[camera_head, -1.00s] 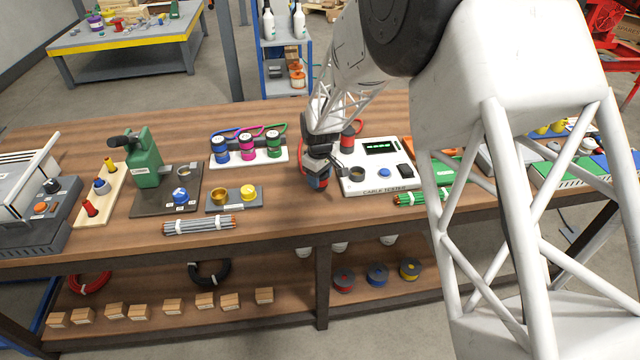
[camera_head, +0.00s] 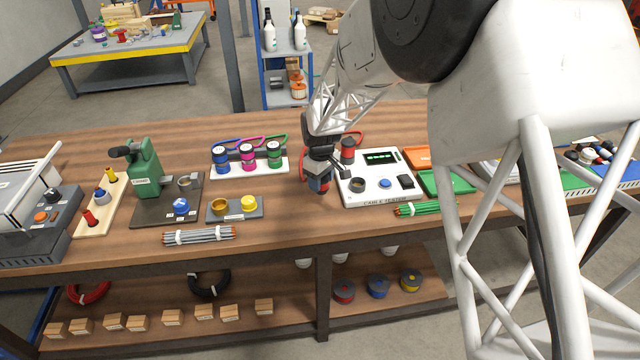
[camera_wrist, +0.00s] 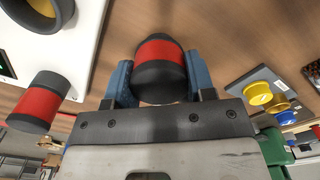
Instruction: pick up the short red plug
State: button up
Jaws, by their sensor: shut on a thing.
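A short red plug (camera_wrist: 160,66), a red band between dark ends, sits between the blue fingers of my gripper (camera_wrist: 160,80) in the wrist view. The fingers press on it from both sides. In the head view, my gripper (camera_head: 319,184) is just left of the white cable tester, and its own fingers and wrist mostly hide the plug there. I cannot tell if the plug is clear of the tabletop. A second red plug (camera_head: 347,150) stands at the tester's back left corner; it also shows in the wrist view (camera_wrist: 40,102).
The cable tester (camera_head: 385,199) is close on the right. A block with gold and yellow fittings (camera_head: 235,215) and a white rack with blue, pink and green plugs (camera_head: 283,164) lie left. A grey cable bundle (camera_head: 198,235) lies at the front. Bare wood surrounds the gripper's left and front.

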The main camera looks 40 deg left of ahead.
jog(key=s+d+r, duration=0.1)
jog(key=s+d, duration=0.9)
jog(key=d, duration=0.1)
jog(key=shift+r, duration=0.15)
jog(key=shift+s+d, duration=0.1)
dwell(0.6)
jog(key=w+a+r, duration=0.2)
jog(key=w+r, duration=0.1)
jog(key=w, duration=0.6)
jog(key=w+a+r+m, duration=0.1)
jog(key=w+r, duration=0.3)
jog(key=w, duration=0.6)
jog(key=shift+a+r, duration=0.25)
jog(key=shift+a, duration=0.1)
jog(key=shift+f, duration=0.25)
jog(key=shift+f, duration=2.55)
jog(key=shift+f, duration=1.6)
